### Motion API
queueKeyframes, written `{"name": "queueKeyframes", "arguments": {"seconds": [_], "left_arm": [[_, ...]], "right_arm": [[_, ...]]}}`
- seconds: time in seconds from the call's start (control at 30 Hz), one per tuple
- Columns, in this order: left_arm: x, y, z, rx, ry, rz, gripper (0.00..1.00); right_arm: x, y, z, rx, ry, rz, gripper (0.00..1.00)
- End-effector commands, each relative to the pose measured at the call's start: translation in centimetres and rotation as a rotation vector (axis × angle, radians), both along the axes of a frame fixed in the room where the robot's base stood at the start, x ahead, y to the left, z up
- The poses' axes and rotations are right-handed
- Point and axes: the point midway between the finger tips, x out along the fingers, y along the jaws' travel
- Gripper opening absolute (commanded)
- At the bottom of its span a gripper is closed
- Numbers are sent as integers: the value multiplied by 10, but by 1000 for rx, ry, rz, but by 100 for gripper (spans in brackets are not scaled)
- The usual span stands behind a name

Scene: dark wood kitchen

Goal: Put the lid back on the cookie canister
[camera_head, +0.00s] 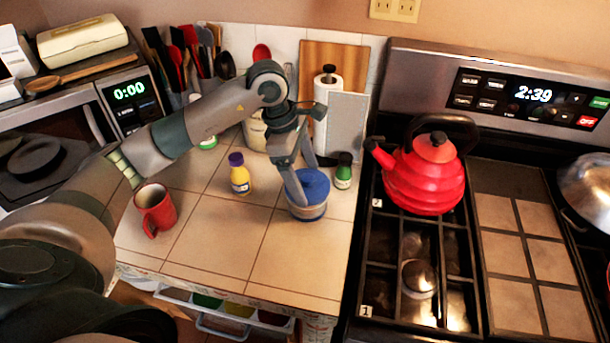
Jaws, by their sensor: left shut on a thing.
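The blue lid (316,184) is on top of the small canister (307,213), which stands upright on the tiled counter. The lid looks about level and close against the rim, but I cannot tell whether it is fully seated. My left gripper (305,181) reaches down from above and is shut on the lid. One finger shows on the near left side of the lid; the far finger is partly hidden. My right gripper is not in view.
A purple-capped yellow bottle (239,175) stands left of the canister, a green-labelled bottle (343,171) close right. A red mug (155,209) is at left. Paper towels (326,110) stand behind. A stove with a red kettle (428,175) is right. The front counter is clear.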

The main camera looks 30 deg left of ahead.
Motion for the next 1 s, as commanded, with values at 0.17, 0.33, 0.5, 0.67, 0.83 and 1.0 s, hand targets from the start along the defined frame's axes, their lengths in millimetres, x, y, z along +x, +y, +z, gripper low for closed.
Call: {"name": "queueKeyframes", "arguments": {"seconds": [0.17,0.33,0.5,0.67,0.83,1.0], "left_arm": [[0,0,0,0,0,0,58],[0,0,0,0,0,0,58],[0,0,0,0,-1,0,58],[0,0,-1,0,-1,0,58],[0,0,-1,0,-1,-1,58],[0,0,0,0,-1,0,58]], "right_arm": [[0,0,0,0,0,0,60],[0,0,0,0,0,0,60],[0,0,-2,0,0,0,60],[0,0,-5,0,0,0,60],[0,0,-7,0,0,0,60],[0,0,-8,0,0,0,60]]}}
